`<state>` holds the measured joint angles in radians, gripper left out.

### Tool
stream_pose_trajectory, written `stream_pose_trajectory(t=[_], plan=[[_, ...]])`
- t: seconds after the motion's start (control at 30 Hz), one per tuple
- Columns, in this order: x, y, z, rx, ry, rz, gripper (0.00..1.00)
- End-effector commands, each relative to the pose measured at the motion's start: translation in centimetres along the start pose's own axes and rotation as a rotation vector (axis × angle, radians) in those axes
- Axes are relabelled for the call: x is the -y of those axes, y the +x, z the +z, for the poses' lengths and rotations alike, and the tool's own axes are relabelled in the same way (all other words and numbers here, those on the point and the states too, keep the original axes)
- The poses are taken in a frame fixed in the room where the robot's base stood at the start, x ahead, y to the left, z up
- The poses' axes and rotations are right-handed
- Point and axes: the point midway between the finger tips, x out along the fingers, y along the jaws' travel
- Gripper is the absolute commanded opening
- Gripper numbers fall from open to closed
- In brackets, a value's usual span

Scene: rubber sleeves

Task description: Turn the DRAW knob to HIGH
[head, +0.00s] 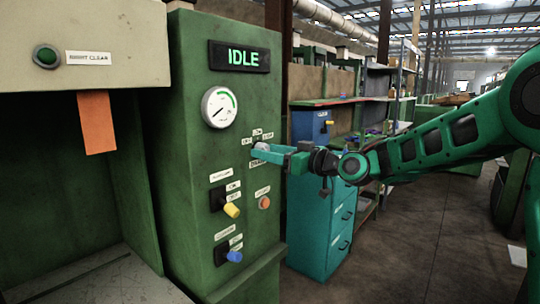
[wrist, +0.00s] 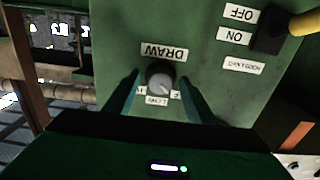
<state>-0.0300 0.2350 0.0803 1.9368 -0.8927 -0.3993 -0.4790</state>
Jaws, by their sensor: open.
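The DRAW knob (wrist: 160,76) is a small round grey knob on the green panel, seen upside down in the wrist view. The DRAW label (wrist: 164,52) is beside it, and a LOW label (wrist: 157,100) is on its other side, partly covered by the knob's neighbourhood labels. A pale mark shows on the knob's face, but I cannot tell its exact setting. In the head view the knob (head: 261,146) is partly hidden by my gripper. My gripper (wrist: 160,88) is open, with one finger on each side of the knob; I cannot tell whether they touch it.
The panel carries an IDLE display (head: 240,56), a dial gauge (head: 220,107), a yellow-handled switch (head: 231,210), a blue-handled switch (head: 234,256) and an orange button (head: 264,202) below the knob. A teal drawer cabinet (head: 322,225) stands to the right. The floor at right is open.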

Motion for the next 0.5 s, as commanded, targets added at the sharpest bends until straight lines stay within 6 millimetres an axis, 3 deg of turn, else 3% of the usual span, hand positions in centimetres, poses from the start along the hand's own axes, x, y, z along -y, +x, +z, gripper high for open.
stream_pose_trajectory(t=[0.2,0.4,0.5], plan=[[0.01,0.04,0.00,0.000,0.000,0.000,0.50],[0.00,0.03,0.00,0.000,0.000,0.000,0.09],[-0.03,0.02,-0.01,0.000,0.000,0.000,0.09]])
